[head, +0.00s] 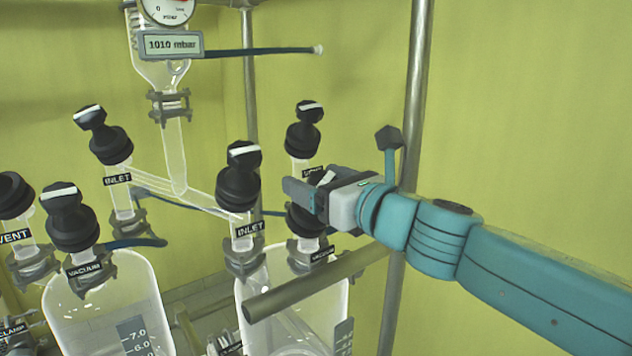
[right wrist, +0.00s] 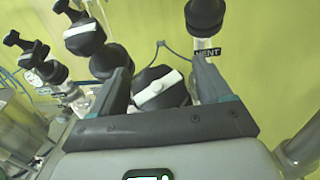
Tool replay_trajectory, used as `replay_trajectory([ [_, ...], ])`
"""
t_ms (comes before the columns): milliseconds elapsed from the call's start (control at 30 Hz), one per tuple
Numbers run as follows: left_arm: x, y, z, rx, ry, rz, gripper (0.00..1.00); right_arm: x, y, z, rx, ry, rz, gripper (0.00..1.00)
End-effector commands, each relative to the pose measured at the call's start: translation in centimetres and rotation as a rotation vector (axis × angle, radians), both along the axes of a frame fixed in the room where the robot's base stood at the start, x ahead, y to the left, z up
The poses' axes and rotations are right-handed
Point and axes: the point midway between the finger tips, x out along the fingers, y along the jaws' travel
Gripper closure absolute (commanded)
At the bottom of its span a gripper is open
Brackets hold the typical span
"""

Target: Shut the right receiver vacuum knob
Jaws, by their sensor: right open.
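The right receiver's vacuum knob (head: 304,220) is black with a white bar on top and stands above a VACUUM label (head: 322,254). My right gripper (head: 306,192) is at its top and partly hides it. In the right wrist view, the knob (right wrist: 160,88) lies between the two spread fingers of the open gripper (right wrist: 162,72), its white bar slanting up to the right. I cannot tell if the fingers touch it. The right receiver (head: 262,315) is a clear glass vessel below. My left gripper is not in view.
The right receiver's INLET knob (head: 238,178) stands just left of my gripper, and the VENT knob (head: 303,138) behind it. The left receiver's vacuum knob (head: 70,220) is further left. A metal bar (head: 310,284) and an upright pole (head: 408,150) are close to my right arm.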

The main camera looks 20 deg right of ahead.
Motion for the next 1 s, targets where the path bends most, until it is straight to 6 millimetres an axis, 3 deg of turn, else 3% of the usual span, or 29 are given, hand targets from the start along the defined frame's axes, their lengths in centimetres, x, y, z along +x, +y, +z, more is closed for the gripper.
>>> replay_trajectory([
  [367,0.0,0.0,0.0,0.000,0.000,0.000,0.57,0.8,0.3,0.0,0.001,-0.001,0.000,0.22],
  [500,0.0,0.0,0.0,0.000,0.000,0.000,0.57,0.8,0.3,0.0,0.001,0.000,0.000,0.68],
  [533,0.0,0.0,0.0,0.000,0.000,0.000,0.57,0.8,0.3,0.0,0.001,0.000,-0.001,0.73],
  [1000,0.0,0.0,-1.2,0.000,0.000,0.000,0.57,0.8,0.3,-0.3,0.036,0.013,-0.066,0.73],
])
